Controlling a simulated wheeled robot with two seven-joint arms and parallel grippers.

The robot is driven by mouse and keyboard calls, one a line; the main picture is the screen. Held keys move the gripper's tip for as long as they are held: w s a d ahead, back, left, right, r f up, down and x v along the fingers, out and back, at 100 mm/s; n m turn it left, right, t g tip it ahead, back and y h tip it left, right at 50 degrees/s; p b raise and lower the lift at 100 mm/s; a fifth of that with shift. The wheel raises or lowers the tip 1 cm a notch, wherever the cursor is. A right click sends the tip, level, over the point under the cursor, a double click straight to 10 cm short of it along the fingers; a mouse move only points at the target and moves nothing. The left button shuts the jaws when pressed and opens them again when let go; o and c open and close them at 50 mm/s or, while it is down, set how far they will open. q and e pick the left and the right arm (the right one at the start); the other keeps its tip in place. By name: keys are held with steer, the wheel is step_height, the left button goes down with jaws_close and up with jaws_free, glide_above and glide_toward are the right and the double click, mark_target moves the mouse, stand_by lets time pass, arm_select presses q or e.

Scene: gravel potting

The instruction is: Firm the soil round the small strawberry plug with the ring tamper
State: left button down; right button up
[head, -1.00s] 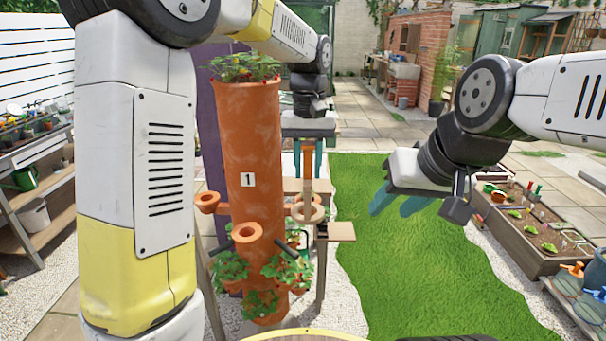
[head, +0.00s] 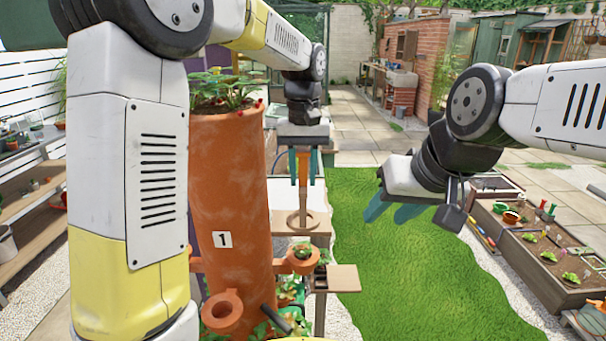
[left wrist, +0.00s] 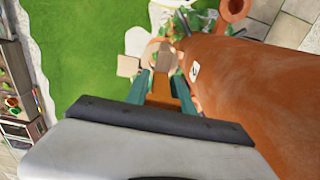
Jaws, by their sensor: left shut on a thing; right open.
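My left gripper (head: 302,167) is shut on the ring tamper (head: 302,220), which has a slim wooden handle and a pale wooden ring at its lower end. The tamper hangs upright with its ring just above a terracotta side pocket (head: 301,267). A small green strawberry plug (head: 303,248) shows in that pocket, and its soil is mostly hidden. In the left wrist view the gripper (left wrist: 163,88) has the tamper between its fingers, with the ring beyond them beside the tower. My right gripper (head: 393,205) is open and empty over the lawn, well to the right.
The tall terracotta tower (head: 230,190) marked 1 stands close beside the tamper, with plants on top. An empty-looking pocket (head: 222,311) and a dark peg protrude low down. A wooden shelf (head: 338,279) sits right of the plug's pocket. The lawn (head: 400,270) is clear.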

arm_select(q)
steer(key=shift+w+f, duration=0.1)
steer(key=shift+f, duration=5.6)
steer(key=shift+r, duration=0.1)
steer(key=shift+r, duration=5.1)
steer(key=shift+f, duration=0.1)
